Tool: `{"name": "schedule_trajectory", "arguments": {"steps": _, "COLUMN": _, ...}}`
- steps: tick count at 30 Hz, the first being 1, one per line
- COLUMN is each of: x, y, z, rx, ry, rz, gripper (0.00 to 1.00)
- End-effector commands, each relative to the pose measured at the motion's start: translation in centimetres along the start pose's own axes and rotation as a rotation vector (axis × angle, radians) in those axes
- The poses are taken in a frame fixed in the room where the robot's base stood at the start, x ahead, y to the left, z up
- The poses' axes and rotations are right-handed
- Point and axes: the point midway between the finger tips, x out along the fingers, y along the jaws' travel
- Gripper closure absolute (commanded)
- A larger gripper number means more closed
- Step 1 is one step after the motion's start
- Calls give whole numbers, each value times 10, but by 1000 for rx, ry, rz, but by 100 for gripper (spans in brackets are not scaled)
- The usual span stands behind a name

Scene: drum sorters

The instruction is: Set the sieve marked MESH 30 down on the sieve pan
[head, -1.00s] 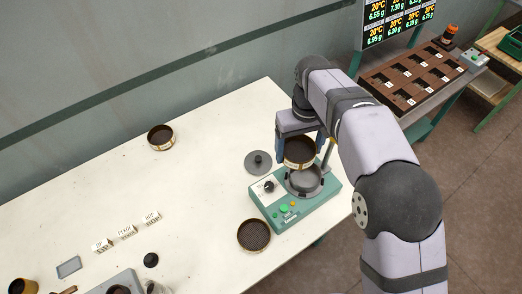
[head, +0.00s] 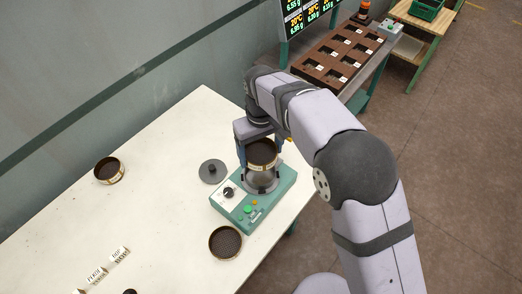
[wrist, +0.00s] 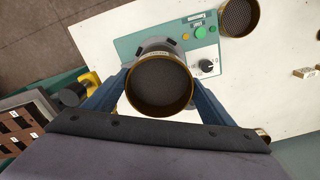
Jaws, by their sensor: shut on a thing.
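My gripper (head: 261,150) is shut on a brass-rimmed sieve (head: 262,160) with dark mesh, one blue finger on each side. A small pale label shows on its rim in the wrist view (wrist: 158,53), too small to read. The sieve is about level, directly over the grey sieve pan (head: 260,183) on the teal shaker base (head: 228,205). The pan's wall shows under the sieve, and its inside is hidden. I cannot tell whether sieve and pan touch. In the wrist view the sieve covers most of the pan.
A grey lid with a black knob (head: 212,171) lies left of the shaker. Another brass sieve (head: 225,243) lies in front, and one (head: 109,171) stands at the far left. Small label blocks (head: 118,254) sit at the lower left. The white table between them is clear.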

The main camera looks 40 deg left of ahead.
Motion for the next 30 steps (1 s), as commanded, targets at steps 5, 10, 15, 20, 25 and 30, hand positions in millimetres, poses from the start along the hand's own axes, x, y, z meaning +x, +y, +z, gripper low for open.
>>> {"name": "schedule_trajectory", "arguments": {"steps": 5, "x": -2, "y": 0, "z": 0, "rx": -1, "ry": -1, "rz": 0, "gripper": 48}}
{"name": "schedule_trajectory", "arguments": {"steps": 10, "x": 10, "y": 0, "z": 1, "rx": -1, "ry": -1, "rz": 0, "gripper": 48}}
{"name": "schedule_trajectory", "arguments": {"steps": 15, "x": 22, "y": 0, "z": 0, "rx": -1, "ry": -1, "rz": 0, "gripper": 48}}
{"name": "schedule_trajectory", "arguments": {"steps": 20, "x": 36, "y": 0, "z": 1, "rx": -1, "ry": -2, "rz": 0, "gripper": 48}}
{"name": "schedule_trajectory", "arguments": {"steps": 25, "x": 48, "y": 0, "z": 0, "rx": -1, "ry": -1, "rz": 0, "gripper": 48}}
{"name": "schedule_trajectory", "arguments": {"steps": 30, "x": 56, "y": 0, "z": 0, "rx": -1, "ry": 0, "rz": 0, "gripper": 48}}
